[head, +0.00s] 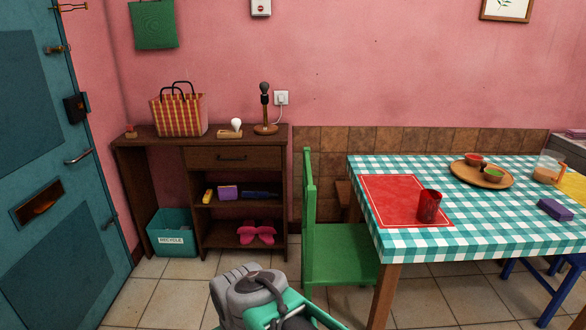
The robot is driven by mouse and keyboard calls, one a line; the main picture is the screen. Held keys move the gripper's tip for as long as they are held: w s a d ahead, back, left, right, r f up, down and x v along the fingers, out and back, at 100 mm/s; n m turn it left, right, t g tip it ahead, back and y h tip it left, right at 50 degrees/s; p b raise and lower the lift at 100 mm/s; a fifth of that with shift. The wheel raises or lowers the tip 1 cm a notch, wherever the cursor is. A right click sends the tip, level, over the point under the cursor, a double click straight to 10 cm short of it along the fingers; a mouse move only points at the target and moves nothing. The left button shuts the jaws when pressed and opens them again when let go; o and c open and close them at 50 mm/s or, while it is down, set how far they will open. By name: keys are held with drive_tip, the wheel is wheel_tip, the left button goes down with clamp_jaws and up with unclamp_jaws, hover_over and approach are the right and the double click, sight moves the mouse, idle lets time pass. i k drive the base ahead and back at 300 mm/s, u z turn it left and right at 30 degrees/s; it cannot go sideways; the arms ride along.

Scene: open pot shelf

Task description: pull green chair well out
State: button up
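The green chair (335,258) stands at the left end of the table (480,245), on the tiled floor. Its tall backrest (309,215) is on the left, and its seat reaches right to the table's near left leg (384,296), which hides part of it. The right end of the seat is at or under the table edge. A grey and green part of my arm shows at the bottom centre, in front of the chair and left of its seat. No gripper fingers show.
A dark wooden shelf unit (233,158) stands left of the chair against the wall. A teal recycle bin (173,232) sits by it. A blue chair (545,292) is at the lower right. Tiled floor left of the green chair, before the shelf, is clear.

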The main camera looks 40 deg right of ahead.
sight(342, 254)
drive_tip(key=z, duration=0.05)
drive_tip(key=i, duration=0.85)
drive_tip(key=z, duration=0.5)
